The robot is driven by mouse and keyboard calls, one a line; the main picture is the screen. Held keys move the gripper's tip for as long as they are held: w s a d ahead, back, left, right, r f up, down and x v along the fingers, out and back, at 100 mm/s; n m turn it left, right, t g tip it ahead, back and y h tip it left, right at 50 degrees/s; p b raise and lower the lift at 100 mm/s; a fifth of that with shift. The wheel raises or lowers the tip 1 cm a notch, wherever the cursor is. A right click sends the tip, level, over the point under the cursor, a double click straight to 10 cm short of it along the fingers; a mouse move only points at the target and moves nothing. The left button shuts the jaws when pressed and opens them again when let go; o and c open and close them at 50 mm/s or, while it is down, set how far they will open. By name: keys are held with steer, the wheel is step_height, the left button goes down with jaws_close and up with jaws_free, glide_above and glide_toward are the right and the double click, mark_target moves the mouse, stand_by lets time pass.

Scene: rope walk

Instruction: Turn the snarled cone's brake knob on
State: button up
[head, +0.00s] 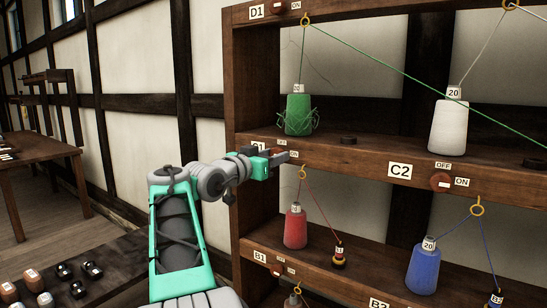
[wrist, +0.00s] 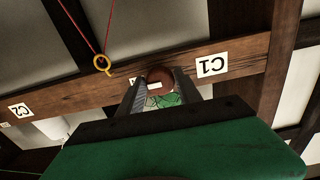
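The snarled cone is the green one (head: 299,116), with loose loops of thread around its base. It stands on the upper shelf at left, above the C1 board (head: 330,150). My gripper (head: 287,156) is at that board in the head view, hiding most of its knob. In the wrist view, which is upside down, the round red-brown knob (wrist: 160,75) sits between the fingertips of my gripper (wrist: 158,84). The fingers are apart on either side; contact is unclear. The knob's white mark lies level, toward the small, partly hidden label. Green tangle shows between the fingers.
A yellow ring (head: 302,172) with red thread hangs close beside my gripper. A red cone (head: 295,228) stands below; a white cone (head: 449,127) and the C2 knob (head: 441,183) are to the right. A dark disc (head: 348,140) lies on the shelf.

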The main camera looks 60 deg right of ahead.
steer(key=o, duration=0.3)
steer(key=a, duration=0.5)
steer(key=w+a, duration=0.1)
steer(key=a, duration=0.1)
steer(key=shift+w+a, duration=0.1)
steer(key=shift+a, duration=0.25)
steer(key=shift+w, duration=0.1)
